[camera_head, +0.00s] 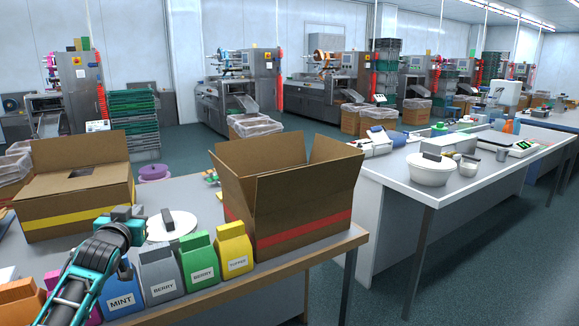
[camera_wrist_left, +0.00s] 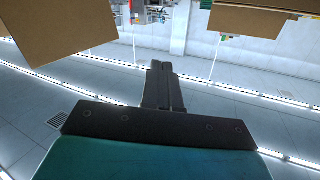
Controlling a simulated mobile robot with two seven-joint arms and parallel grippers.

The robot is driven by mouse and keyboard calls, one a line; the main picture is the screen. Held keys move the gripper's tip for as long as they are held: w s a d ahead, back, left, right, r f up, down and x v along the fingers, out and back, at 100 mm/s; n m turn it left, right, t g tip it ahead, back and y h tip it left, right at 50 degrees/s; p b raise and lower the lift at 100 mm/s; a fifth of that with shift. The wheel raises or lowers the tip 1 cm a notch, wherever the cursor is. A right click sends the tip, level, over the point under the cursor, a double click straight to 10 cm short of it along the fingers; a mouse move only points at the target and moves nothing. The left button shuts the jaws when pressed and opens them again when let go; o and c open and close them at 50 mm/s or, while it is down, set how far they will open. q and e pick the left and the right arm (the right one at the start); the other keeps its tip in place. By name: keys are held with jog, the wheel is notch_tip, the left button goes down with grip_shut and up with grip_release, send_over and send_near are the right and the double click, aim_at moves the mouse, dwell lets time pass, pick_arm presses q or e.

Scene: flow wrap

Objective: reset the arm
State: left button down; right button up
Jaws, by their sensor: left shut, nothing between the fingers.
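My left arm comes in from the lower left in the head view. Its gripper (camera_head: 128,212) is over the near table, in front of the yellow-striped cardboard box and above the bags. In the left wrist view its two dark fingers (camera_wrist_left: 163,88) are together with nothing between them. My right gripper is not in view.
An open yellow-striped box (camera_head: 85,220) and a red-striped box (camera_head: 300,233) stand on the near table.

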pick_arm(q)
jog(key=s+d+f+m+g+h, duration=0.1)
jog(key=s+d+f+m+h, duration=0.1)
jog(key=s+d+f, duration=0.5)
jog(key=s+d+f+m+g+h, duration=0.15)
jog(key=s+d+f, duration=0.25)
jog(key=s+f, duration=0.65)
jog(key=s+d+f+g, duration=0.1)
jog(key=s+d+f, duration=0.1)
jog(key=s, duration=0.4)
jog(key=s+d+f+g, duration=0.1)
jog(key=s+d+f, duration=0.1)
jog(key=s+f, duration=0.3)
jog(key=s+d+f+g+h, duration=0.1)
jog(key=s+d+f, duration=0.2)
jog(key=s, duration=0.6)
jog(key=shift+f+n, duration=0.25)
jog(key=shift+n, duration=0.1)
